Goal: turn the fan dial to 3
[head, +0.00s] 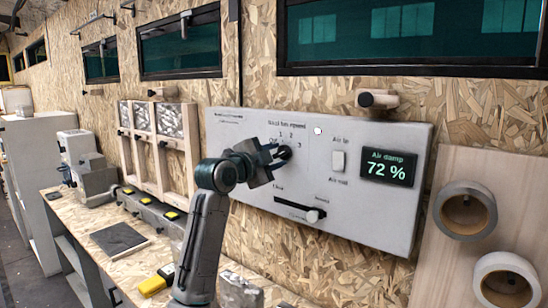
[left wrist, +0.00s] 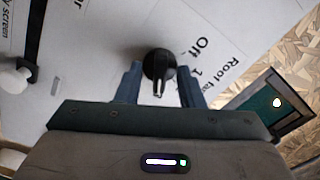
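The fan dial (head: 286,153) is a black knob on the white control panel (head: 235,127), under the small "Roof fan speed" lettering. Marks 1 and 2 show above it and 3 to its right; the Off mark is partly covered by my gripper. My left gripper (head: 274,155) is at the dial. In the left wrist view the dial (left wrist: 158,64) sits between the two fingers of my left gripper (left wrist: 160,88), with gaps on both sides. The gripper is open. I cannot tell which mark the dial points to. My right gripper is not in view.
The panel also has a rocker switch (head: 339,160), a slider (head: 313,215) and a display (head: 388,168) reading "Air damp 72 %". A wooden peg (head: 378,100) sticks out above. Two tape rolls hang at the right. A workbench (head: 75,212) runs along the wall at the left.

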